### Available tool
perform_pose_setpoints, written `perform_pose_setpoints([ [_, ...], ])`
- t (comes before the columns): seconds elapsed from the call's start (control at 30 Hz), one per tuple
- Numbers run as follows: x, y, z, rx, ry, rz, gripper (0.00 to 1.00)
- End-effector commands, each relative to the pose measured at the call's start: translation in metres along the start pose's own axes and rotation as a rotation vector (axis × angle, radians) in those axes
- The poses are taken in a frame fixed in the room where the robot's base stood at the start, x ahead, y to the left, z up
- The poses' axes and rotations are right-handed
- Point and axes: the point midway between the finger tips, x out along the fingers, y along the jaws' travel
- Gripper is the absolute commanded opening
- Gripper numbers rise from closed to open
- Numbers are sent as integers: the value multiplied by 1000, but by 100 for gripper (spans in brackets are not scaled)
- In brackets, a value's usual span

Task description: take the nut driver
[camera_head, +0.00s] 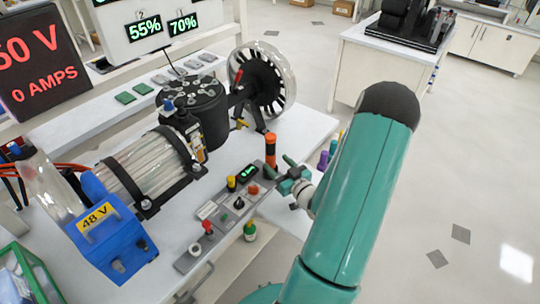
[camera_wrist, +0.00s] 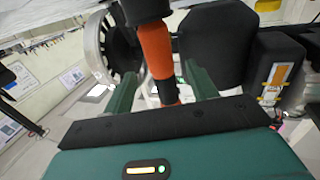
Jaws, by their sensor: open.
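An upright orange tool with black bands (camera_head: 270,151), which I take to be the nut driver, stands at the back end of the grey control panel in the head view. In the wrist view the orange and black tool (camera_wrist: 157,52) shows between the two green fingers of my gripper (camera_wrist: 160,88), with space on both sides. In the head view my gripper (camera_head: 284,174) is just right of the tool and low beside it. The fingers are apart and hold nothing. The tool's lower end is partly hidden.
The grey control panel (camera_head: 190,262) has several knobs. A motor rig with a black cylinder (camera_head: 205,112) and clear wheel (camera_head: 288,75) stands behind. Purple handles (camera_head: 322,160) show beside my arm. Open floor lies right.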

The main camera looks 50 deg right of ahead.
Motion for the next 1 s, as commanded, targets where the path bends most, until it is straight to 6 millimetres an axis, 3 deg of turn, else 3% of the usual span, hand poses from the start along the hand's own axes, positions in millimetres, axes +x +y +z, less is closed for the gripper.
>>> perform_pose_setpoints([
  [0.33,47,-2,-2,-1,2,-1,57],
  [0.6,53,-2,-1,0,0,0,57],
  [0.9,52,-2,-1,0,0,0,0],
  [1.0,53,-2,-2,-1,2,0,0],
])
